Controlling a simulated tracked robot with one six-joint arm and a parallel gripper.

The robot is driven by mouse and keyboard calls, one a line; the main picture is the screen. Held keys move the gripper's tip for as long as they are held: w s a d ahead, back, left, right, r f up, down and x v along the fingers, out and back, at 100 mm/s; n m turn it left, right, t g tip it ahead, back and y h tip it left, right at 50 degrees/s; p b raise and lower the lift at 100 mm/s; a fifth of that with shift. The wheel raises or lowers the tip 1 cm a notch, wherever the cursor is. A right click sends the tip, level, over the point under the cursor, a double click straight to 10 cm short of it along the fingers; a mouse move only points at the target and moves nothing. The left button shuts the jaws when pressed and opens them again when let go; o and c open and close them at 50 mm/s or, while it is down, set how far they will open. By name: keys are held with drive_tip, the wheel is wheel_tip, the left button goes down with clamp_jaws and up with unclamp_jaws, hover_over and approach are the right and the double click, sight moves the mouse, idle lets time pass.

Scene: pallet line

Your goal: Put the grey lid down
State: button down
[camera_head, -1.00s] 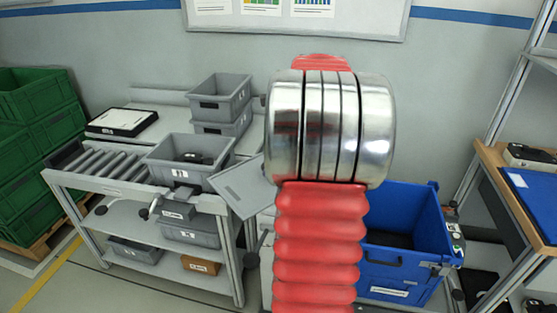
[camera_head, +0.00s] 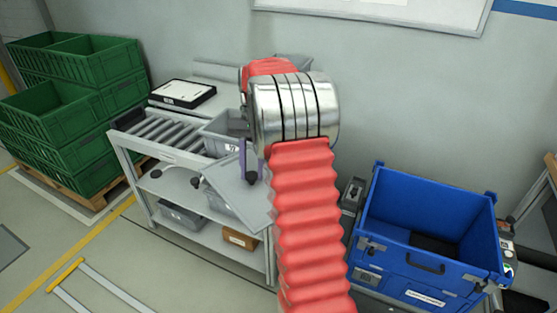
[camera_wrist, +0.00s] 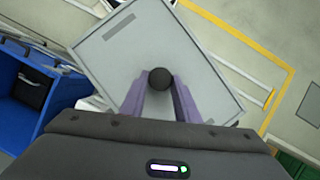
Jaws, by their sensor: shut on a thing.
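The grey lid (camera_head: 232,190) is a flat, thin rectangle with a raised rim and a round black knob (camera_wrist: 160,78). My gripper (camera_wrist: 159,90) has purple fingers on either side of the knob, and it is shut on it. In the head view my gripper (camera_head: 251,165) and the lid are in front of the right end of the roller cart, with the lid tilted in the picture. The lid looks clear of the floor. My red arm hides part of what is behind it.
A roller cart (camera_head: 170,160) with lower shelves carries a grey bin (camera_head: 219,138), partly hidden by my arm. A blue crate (camera_head: 400,215) stands at the right. Green crates (camera_head: 75,110) are stacked on a pallet at the left. Open floor with yellow lines (camera_head: 80,245) lies front left.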

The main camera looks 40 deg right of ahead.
drive_tip(key=w+a+f+n+h, duration=0.1)
drive_tip(key=w+a+f+n, duration=0.2)
drive_tip(key=a, duration=0.9)
drive_tip(key=w+a+f+n+g+h, duration=0.1)
drive_tip(key=a+f+n, duration=0.4)
drive_tip(key=a, duration=0.6)
drive_tip(key=shift+w+a+f+n+h, duration=0.3)
drive_tip(key=shift+w+n+h, duration=0.4)
drive_tip(key=shift+w, duration=0.5)
drive_tip(key=shift+a, duration=0.15)
